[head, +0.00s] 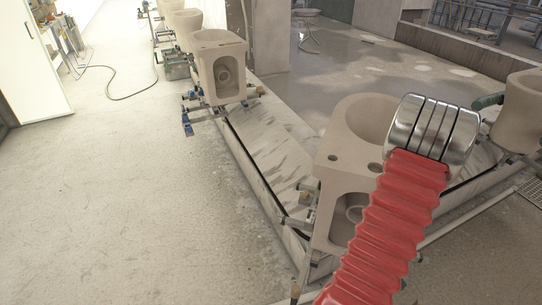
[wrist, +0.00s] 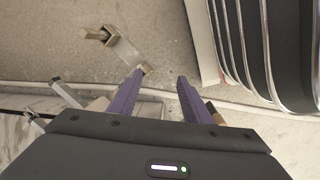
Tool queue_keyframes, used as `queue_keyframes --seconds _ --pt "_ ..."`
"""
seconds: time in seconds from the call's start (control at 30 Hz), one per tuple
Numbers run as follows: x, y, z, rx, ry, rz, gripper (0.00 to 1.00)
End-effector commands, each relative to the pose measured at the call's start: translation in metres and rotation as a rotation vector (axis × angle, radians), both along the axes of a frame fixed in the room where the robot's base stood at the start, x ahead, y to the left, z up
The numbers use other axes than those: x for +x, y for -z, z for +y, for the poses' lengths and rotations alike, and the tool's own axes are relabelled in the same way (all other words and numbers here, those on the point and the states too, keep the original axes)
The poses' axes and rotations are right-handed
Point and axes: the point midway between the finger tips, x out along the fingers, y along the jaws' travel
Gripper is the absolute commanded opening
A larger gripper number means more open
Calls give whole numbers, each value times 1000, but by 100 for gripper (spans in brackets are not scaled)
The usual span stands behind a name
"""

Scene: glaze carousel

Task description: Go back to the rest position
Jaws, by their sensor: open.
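My gripper (wrist: 162,75) shows in the wrist view with its two purple fingers apart and nothing between them. Floor and a small metal bracket (wrist: 124,49) are seen beyond the fingertips. In the head view my arm, with a red bellows sleeve and metal rings, reaches up from the lower right. It covers part of the nearest unglazed beige toilet bowl (head: 334,176). My gripper's fingers cannot be made out in the head view.
More beige bowls stand on the carousel's supports, one at upper middle (head: 218,66) and one at the right edge (head: 522,112). A low pale carousel frame (head: 262,165) runs between them. A green box (head: 176,66) stands behind.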

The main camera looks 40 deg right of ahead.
Motion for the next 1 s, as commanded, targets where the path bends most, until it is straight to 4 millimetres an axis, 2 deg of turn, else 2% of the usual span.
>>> queue_keyframes --seconds 0.03,0.23,0.47,0.77,1.0 --pt "8 -14 -1 -14 9 14 44" --pt "34 -62 5 -49 62 54 44" --pt "71 -114 25 -77 105 63 44" --pt "120 -175 68 -95 129 25 44" --pt "157 -219 114 -93 115 -36 44"
